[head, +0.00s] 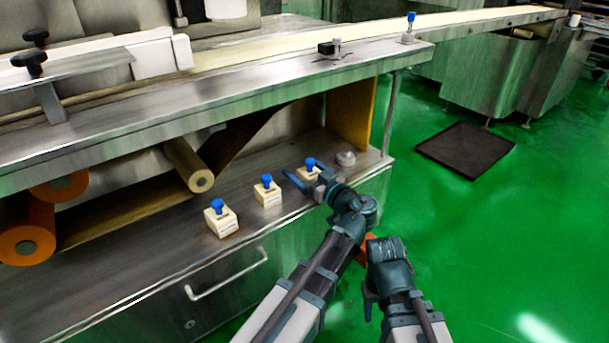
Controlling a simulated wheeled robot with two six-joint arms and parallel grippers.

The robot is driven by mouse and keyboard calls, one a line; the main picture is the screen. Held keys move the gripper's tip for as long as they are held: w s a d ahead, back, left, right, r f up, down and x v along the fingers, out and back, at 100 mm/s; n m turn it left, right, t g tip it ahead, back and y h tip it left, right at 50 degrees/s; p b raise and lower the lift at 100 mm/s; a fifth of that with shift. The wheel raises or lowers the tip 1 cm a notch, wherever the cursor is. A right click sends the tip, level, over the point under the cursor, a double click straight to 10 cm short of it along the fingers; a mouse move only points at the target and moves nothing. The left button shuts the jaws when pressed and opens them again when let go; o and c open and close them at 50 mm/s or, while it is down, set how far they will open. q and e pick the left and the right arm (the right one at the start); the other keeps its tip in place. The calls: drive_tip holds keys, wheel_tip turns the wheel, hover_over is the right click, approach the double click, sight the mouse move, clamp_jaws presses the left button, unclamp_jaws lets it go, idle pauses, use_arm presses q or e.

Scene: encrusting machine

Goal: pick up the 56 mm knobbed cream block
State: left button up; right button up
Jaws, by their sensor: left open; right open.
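Three cream blocks with blue knobs stand in a row on the lower steel shelf: a left one (221,222), a middle one (267,195) and a right one (307,174). Their labels are too small to read, so I cannot tell which is 56 mm. My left gripper (306,184) is open at the right block, with a finger to each side of it. I cannot tell whether the fingers touch it. The gripper and wrist partly hide that block's front. My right gripper (369,298) is open and empty, in front of the shelf, over the green floor.
A clear, rounded small object (346,158) sits right of the right block. The upper steel ledge (230,108) overhangs the shelf. A tan panel (352,115) closes its right end. Orange rolls (27,228) are at the left. A drawer handle (228,275) projects below.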

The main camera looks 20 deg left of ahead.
use_arm(q)
drive_tip(key=c, duration=1.5)
drive_tip(key=shift+r, duration=0.2)
